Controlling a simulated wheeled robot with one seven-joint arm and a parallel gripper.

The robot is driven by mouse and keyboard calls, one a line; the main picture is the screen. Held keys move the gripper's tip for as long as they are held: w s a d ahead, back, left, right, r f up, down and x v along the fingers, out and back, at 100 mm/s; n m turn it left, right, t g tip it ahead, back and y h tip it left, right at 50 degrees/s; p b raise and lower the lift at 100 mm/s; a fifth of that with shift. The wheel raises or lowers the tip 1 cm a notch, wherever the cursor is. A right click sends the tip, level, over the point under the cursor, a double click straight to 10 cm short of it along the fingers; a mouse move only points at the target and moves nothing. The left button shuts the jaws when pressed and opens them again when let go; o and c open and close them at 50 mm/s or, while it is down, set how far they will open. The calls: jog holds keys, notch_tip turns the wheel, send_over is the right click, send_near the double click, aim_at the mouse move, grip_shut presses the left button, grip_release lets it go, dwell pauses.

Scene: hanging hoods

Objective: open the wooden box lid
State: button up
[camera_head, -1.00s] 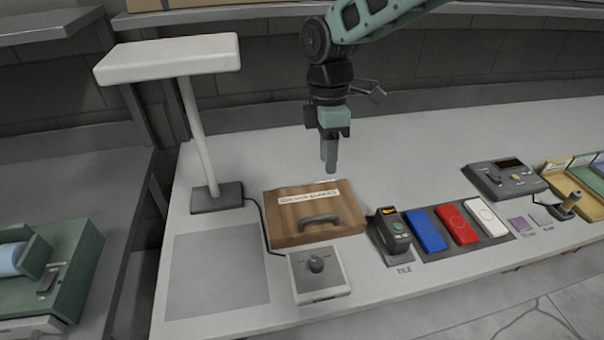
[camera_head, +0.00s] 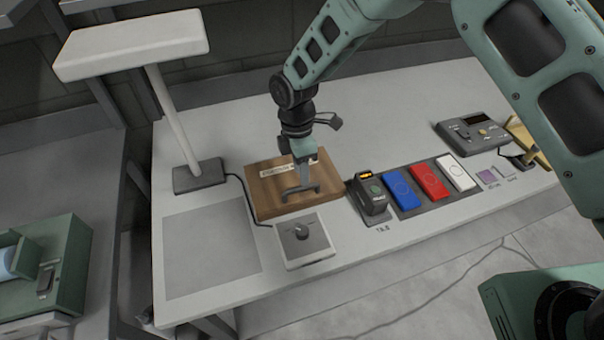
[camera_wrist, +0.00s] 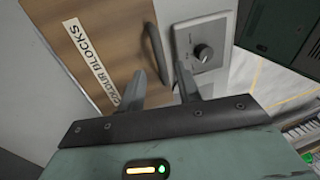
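The wooden box (camera_head: 268,199) sits on the light table with its lid down. Its lid carries a white label and a dark grey handle (camera_head: 301,193). In the wrist view the label on the wooden box (camera_wrist: 112,30) reads "COLOUR BLOCKS", and the handle (camera_wrist: 156,53) stands just beyond my fingertips. My gripper (camera_head: 304,183) is over the lid at the handle. In the wrist view my gripper (camera_wrist: 161,75) has its two fingers apart with nothing between them. The handle appears ahead of the fingers, not gripped; contact is hard to tell.
A control box with a knob (camera_head: 303,241) stands right in front of the wooden box. A grey device (camera_head: 369,199) and blue, red and white blocks (camera_head: 430,183) lie to its right. A white lamp (camera_head: 172,120) stands left. Table behind the box is clear.

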jog(key=shift+s+d+f+p, duration=0.1)
jog(key=shift+s+f+p, duration=0.15)
jog(key=shift+f, duration=0.7)
jog(key=shift+s+d+f+p, duration=0.1)
jog(key=shift+f+p, duration=0.1)
jog(key=shift+f, duration=0.7)
grip_shut()
jog(key=shift+a+r, duration=0.1)
